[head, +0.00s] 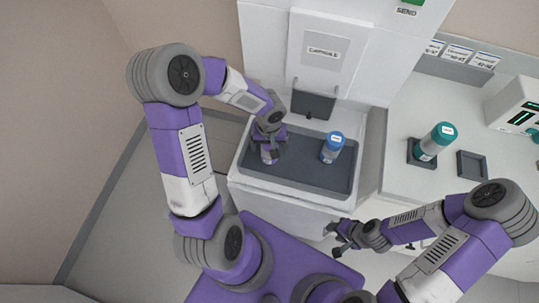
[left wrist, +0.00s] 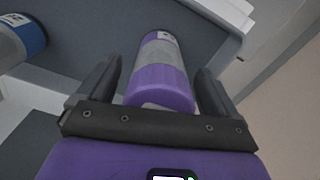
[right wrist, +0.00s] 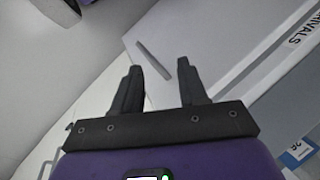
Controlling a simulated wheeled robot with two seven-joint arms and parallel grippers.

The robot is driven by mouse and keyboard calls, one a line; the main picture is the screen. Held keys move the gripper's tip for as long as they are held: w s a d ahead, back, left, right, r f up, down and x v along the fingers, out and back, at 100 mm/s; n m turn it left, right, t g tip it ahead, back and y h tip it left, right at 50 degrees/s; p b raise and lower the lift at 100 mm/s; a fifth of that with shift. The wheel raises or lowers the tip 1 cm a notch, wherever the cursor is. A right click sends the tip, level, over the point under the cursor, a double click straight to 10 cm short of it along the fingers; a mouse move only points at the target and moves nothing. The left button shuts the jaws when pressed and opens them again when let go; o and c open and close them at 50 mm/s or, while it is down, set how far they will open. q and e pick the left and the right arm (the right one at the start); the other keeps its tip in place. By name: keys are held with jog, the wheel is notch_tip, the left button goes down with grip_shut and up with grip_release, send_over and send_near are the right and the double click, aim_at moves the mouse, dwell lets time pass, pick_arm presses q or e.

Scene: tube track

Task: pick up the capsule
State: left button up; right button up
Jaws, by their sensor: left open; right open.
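A capsule with a purple end and a grey body (left wrist: 161,75) lies between the open fingers of my left gripper (left wrist: 155,85) in the left wrist view. In the head view this purple capsule (head: 270,155) is in the left part of the dark tray, partly hidden by my left gripper (head: 267,138). My right gripper (head: 341,240) is open and empty, low in front of the counter.
The dark tray (head: 305,178) sits in a white station under a panel marked CAPSULE (head: 324,50). A teal-capped capsule (head: 434,141) stands in a square holder on the right counter, beside an empty holder (head: 471,165). A white device (head: 517,105) stands at the far right.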

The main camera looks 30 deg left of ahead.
pick_arm(q)
jog(key=c, duration=1.2)
notch_tip(320, 180, up, 10)
jog(key=p, duration=0.2)
jog(key=shift+r+p, duration=0.1)
jog(key=shift+p, duration=0.3)
